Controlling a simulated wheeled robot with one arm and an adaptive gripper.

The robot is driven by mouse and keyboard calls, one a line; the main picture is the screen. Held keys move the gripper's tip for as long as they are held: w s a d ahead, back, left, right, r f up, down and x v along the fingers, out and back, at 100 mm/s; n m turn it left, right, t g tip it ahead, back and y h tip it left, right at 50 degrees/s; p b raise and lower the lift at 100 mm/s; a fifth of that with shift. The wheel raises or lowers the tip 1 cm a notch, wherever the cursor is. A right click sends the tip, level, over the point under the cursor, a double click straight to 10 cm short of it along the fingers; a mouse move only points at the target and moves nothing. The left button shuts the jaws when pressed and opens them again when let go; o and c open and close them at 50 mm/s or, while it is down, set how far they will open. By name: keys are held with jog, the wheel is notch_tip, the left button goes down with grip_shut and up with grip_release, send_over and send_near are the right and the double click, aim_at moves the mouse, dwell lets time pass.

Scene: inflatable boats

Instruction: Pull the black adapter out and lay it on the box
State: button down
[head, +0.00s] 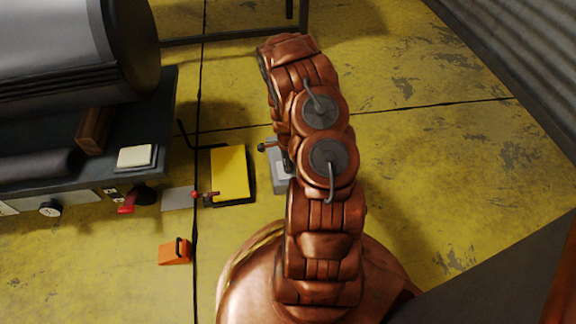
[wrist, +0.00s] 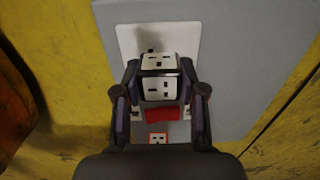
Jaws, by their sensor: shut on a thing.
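In the wrist view my gripper (wrist: 160,72) has its two fingers closed on the sides of a black adapter (wrist: 160,98) with pale slotted faces. A red part shows just below it between the fingers. Behind is a white plate (wrist: 128,38) on a grey surface (wrist: 235,60); I cannot tell whether the adapter still touches the plate. In the head view my arm hides the gripper and adapter. A grey box (head: 281,184) shows partly beside the arm, on the floor. Which box the task means is not clear.
A yellow-topped flat case (head: 229,172) lies left of the grey box. A dark bench (head: 60,180) with a large cylinder (head: 70,45) stands at the left. A small orange block (head: 174,253) is on the floor. The yellow floor right of my arm is clear.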

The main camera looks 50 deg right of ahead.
jog(key=shift+r+p, duration=1)
jog(key=shift+r, duration=1.8)
jog(key=shift+r, duration=0.1)
